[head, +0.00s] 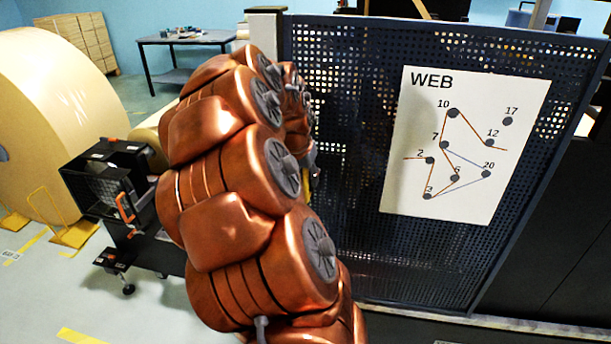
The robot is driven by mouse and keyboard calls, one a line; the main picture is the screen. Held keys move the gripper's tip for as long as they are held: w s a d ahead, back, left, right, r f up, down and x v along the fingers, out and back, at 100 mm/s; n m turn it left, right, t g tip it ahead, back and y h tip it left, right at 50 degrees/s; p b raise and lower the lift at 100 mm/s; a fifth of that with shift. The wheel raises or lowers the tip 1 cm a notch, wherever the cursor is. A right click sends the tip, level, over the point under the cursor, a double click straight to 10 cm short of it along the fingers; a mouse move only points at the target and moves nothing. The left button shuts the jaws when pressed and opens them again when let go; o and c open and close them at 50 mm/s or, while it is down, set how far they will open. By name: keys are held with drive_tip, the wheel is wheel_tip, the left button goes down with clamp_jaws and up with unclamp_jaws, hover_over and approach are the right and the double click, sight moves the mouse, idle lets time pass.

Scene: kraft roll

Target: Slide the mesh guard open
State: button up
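The mesh guard (345,125) is a dark blue perforated panel in a frame, filling the right half of the head view. A white sheet (465,145) headed "WEB", with numbered dots and lines, is on its face. My copper-coloured arm rises in front of the guard's left edge and hides much of it. The end of my arm is at that edge, mostly behind my own links. Only a small dark part of what seems to be my gripper (314,172) shows, beside a yellow bit (308,190). Its fingers and any contact with the guard cannot be made out.
A large kraft paper roll (60,100) stands at the left with yellow chocks (72,222) by it. A black wheeled cart (105,180) with an orange handle is left of my arm. A table (185,42) and stacked cartons (75,40) stand behind. The front-left floor is open.

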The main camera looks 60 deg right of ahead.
clamp_jaws()
idle(0.5)
